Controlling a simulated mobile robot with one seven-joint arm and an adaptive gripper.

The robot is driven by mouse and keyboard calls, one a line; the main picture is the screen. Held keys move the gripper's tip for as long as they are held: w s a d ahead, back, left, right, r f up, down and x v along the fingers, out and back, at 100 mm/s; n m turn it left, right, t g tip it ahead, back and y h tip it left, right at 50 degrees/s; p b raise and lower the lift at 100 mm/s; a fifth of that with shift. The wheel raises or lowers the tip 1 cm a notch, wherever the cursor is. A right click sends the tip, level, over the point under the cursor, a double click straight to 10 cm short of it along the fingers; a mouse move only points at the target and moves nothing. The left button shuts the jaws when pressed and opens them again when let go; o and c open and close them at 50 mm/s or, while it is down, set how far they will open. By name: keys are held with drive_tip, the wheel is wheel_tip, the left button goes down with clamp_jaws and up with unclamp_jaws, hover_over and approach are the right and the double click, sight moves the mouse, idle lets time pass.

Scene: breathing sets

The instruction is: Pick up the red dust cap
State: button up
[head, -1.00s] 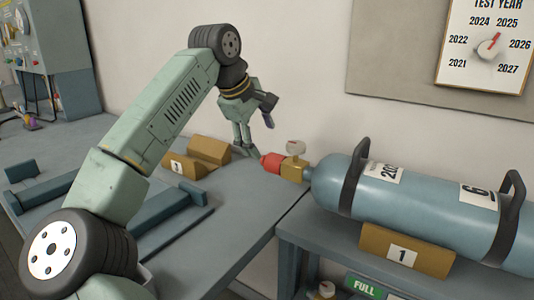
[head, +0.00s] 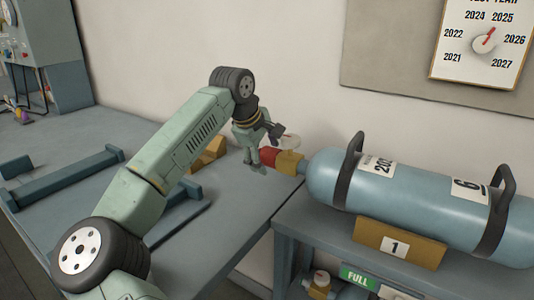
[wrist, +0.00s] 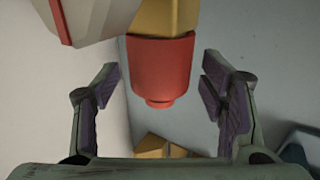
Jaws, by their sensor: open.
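The red dust cap (head: 268,156) sits on the end of the brass valve (head: 289,163) at the left end of the blue-grey cylinder (head: 412,192). In the wrist view the cap (wrist: 162,70) hangs from the brass valve body (wrist: 162,17), between my spread finger pads and a little beyond their tips. My gripper (wrist: 160,88) is open and empty, with clear gaps on both sides of the cap. In the head view my gripper (head: 264,152) is at the cap and partly covers it.
A round white gauge (head: 289,141) sits above the valve, close to my gripper; its edge fills the upper left of the wrist view. A yellow block (head: 207,152) stands on the left bench. A yellow cradle marked 1 (head: 400,244) supports the cylinder.

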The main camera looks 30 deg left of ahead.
drive_tip(key=shift+w+f, duration=0.2)
drive_tip(key=shift+f, duration=0.05)
drive_tip(key=c, duration=0.9)
drive_tip(key=shift+b, duration=0.3)
drive_tip(key=shift+a, duration=0.15)
drive_tip(key=shift+s+a+r, duration=0.1)
drive_tip(key=shift+s+a, duration=0.7)
drive_tip(key=shift+a, duration=2.25)
drive_tip(key=shift+s+a, duration=0.75)
drive_tip(key=shift+a, duration=2.3)
drive_tip(key=shift+s+a+r, duration=0.1)
drive_tip(key=shift+s+a, duration=0.7)
drive_tip(key=shift+a, duration=2.25)
